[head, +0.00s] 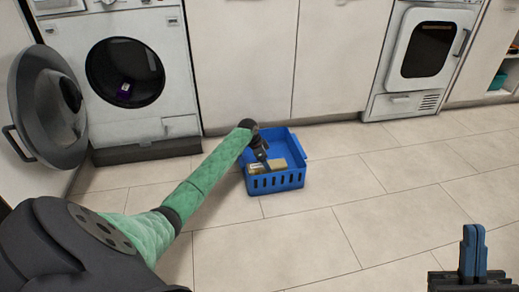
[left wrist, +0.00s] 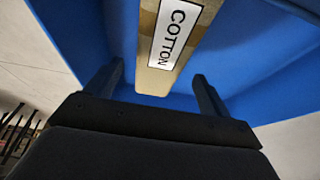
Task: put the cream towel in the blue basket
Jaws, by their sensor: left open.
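The blue basket (head: 283,181) stands on the floor in front of the white cabinets. The cream towel (head: 289,165) lies inside it; the left wrist view shows it as a tan folded strip (left wrist: 152,82) with a white "COTTON" label, against the basket's blue inside (left wrist: 105,35). My left gripper (head: 263,159) reaches down into the basket; in the left wrist view its fingers (left wrist: 158,78) are apart, one on each side of the towel's near end, with gaps visible. My right gripper (head: 473,252) is at the lower right, its blue fingers together with nothing between them.
Another white appliance (head: 425,55) stands at the right. The tiled floor (head: 370,225) around the basket is clear.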

